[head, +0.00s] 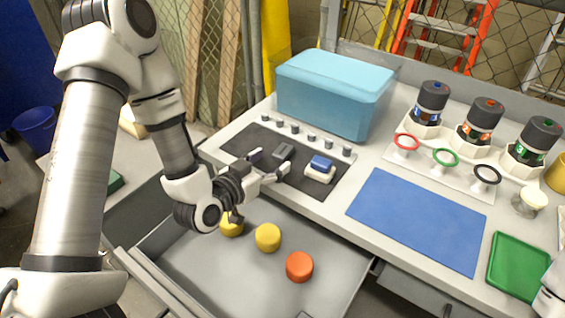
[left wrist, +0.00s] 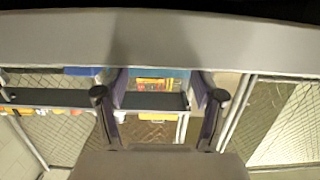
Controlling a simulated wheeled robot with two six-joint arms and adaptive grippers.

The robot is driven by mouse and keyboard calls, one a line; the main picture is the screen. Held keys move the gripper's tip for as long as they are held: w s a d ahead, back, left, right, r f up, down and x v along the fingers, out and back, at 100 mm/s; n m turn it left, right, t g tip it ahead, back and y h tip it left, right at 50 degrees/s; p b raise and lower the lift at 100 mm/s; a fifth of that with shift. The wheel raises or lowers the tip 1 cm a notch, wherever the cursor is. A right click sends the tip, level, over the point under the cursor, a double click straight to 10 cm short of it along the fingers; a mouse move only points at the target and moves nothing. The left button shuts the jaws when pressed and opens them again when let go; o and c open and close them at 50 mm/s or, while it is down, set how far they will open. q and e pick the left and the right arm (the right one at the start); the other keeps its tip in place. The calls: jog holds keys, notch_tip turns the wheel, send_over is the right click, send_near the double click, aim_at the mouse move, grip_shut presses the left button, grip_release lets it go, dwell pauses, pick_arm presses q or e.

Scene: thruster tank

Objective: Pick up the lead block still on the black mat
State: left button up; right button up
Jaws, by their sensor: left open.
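The lead block, a small dark grey block (head: 284,151), lies on the black mat (head: 233,144) in the head view. My left gripper (head: 270,162) reaches in from the left, low over the mat's front part, with its two fingers spread. The block is just beyond the fingertips, and I cannot tell whether it touches them. A blue-topped white object (head: 320,167) sits to the right on the same mat. In the left wrist view, the open fingers (left wrist: 158,98) have nothing visible between them but the distant background; the block does not show there.
Several small grey pieces (head: 312,137) stand in a row behind the mat. A blue translucent tank (head: 325,100) is behind them. An open drawer (head: 210,275) in front holds yellow (head: 267,237) and orange (head: 299,266) cylinders. A blue mat (head: 417,220) to the right is empty.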

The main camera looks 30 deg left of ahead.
aim_at(282, 151)
pick_arm(q)
jog(key=shift+w+d+r, duration=0.15)
jog(key=shift+w, duration=0.35)
jog(key=x, duration=0.3)
jog(key=p+x, duration=0.1)
jog(key=shift+w+a+f, duration=0.15)
jog(key=shift+a+f, duration=0.1)
jog(key=shift+r, duration=0.15)
jog(key=shift+c, duration=1.3)
grip_shut()
